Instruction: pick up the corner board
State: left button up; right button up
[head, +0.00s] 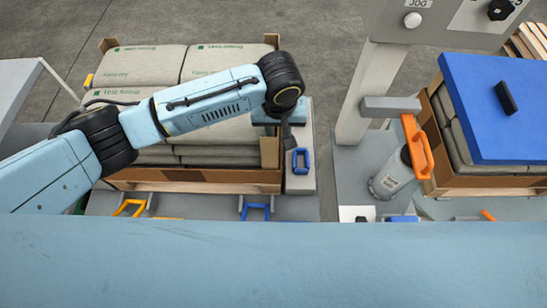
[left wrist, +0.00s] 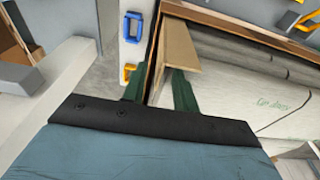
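A tan corner board (head: 269,152) stands upright at the near right corner of the stacked sacks in the head view. In the left wrist view the corner board (left wrist: 178,48) shows as an angled tan piece just beyond my fingers. My left gripper (head: 289,140) points down beside this corner in the head view. Its two green fingers (left wrist: 158,90) are spread apart in the left wrist view, with the board seen between them. Whether either finger touches the board cannot be told. My right gripper is not in view.
Printed sacks (head: 140,65) lie stacked on the left pallet, with other corner boards (head: 108,45) at its far corners. A blue handle (head: 300,160) is on the grey block right of it. A grey post (head: 370,90) and a blue-covered stack (head: 495,105) stand farther right.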

pick_arm(q)
grip_shut()
dwell(0.3)
jog(key=shift+r, duration=0.1)
notch_tip(320, 180, up, 40)
jog(key=p, duration=1.9)
jog(key=shift+p, duration=0.35)
dwell(0.4)
